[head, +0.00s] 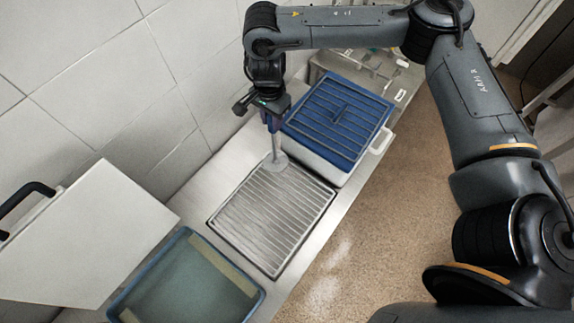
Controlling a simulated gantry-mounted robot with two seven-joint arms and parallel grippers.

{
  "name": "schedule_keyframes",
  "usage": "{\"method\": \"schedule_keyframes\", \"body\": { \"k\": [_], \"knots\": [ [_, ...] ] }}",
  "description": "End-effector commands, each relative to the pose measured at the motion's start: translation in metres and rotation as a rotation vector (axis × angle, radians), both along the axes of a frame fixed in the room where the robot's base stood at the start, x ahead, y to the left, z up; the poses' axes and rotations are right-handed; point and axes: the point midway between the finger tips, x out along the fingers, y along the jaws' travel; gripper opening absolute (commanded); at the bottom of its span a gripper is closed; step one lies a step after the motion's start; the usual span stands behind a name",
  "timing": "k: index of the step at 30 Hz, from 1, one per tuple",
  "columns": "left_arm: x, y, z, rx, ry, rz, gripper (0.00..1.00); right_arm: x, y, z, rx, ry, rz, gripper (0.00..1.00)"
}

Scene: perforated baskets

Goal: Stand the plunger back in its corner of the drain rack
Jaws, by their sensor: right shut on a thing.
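A plunger (275,150) with a grey shaft and a round flat foot is upright or nearly so at the back corner of the drain rack (262,218). The rack is a ribbed metal grate set in the steel counter. The plunger's foot overlaps the rack's far corner; I cannot tell whether it touches the rack. My right gripper (268,118) is shut on the plunger's upper part, above that corner. The fingertips are dark and partly blend with the plunger's top. My left gripper is not in view.
A white container with a blue slatted lid (338,108) stands just right of the plunger. A blue-rimmed basin (185,282) lies at the front left, beside a white raised panel (90,235) with a black handle. The tiled wall (90,70) is close behind. Most of the rack is bare.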

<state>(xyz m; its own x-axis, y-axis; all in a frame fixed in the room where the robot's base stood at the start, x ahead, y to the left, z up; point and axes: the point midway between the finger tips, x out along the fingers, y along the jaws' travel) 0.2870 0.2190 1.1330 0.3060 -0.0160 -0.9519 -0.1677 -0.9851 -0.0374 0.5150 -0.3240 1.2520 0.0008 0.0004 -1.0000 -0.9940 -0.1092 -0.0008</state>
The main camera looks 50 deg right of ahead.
Motion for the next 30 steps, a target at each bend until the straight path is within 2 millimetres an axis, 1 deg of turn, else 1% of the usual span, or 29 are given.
{"method": "schedule_keyframes", "body": {
  "k": [1, 11, 13, 16, 21, 24, 30],
  "knots": [
    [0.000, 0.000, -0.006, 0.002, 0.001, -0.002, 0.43, 0.003, 0.000, -0.002, -0.001, -0.002, 0.000, 0.00],
    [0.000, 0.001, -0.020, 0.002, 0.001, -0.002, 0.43, 0.011, -0.001, -0.002, 0.000, -0.002, 0.001, 0.00],
    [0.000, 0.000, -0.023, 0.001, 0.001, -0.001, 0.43, 0.013, -0.001, -0.004, 0.000, -0.001, 0.002, 0.00],
    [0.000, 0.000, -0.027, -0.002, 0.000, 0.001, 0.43, 0.014, 0.000, -0.014, 0.001, 0.002, 0.002, 0.00],
    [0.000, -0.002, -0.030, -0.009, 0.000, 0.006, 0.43, 0.014, -0.001, -0.039, 0.002, 0.004, 0.002, 0.00],
    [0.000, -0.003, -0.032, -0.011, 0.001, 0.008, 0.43, 0.014, -0.001, -0.049, 0.001, 0.002, 0.001, 0.00],
    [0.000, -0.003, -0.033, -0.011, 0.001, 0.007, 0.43, 0.015, -0.001, -0.060, 0.001, 0.001, 0.001, 0.00]
  ]
}}
